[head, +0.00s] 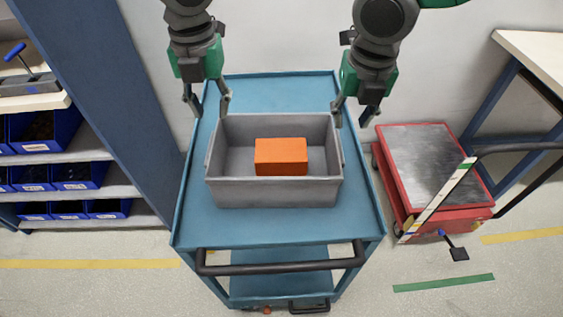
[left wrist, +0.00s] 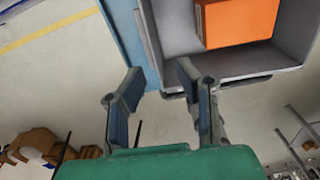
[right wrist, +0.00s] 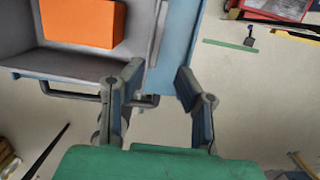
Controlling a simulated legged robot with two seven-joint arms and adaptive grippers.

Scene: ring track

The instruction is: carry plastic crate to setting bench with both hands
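The grey plastic crate (head: 275,192) sits upright on the blue cart's top, with an orange block (head: 281,157) inside. My left gripper (head: 208,108) is at the crate's left side near its back corner. In the left wrist view (left wrist: 160,82) its fingers are apart, with the crate's side wall (left wrist: 152,45) just beyond the gap. My right gripper (head: 351,116) is at the right side near the back corner. In the right wrist view (right wrist: 158,82) its fingers are also apart near the crate wall (right wrist: 158,35). I cannot tell whether any finger touches the crate.
The blue cart (head: 210,222) has a black handle (head: 280,267) at its near side. A pale-topped bench (head: 540,50) stands at upper right; I cannot tell if it is the setting bench. A red lift cart (head: 430,165) stands right. Shelves with blue bins (head: 75,175) stand left.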

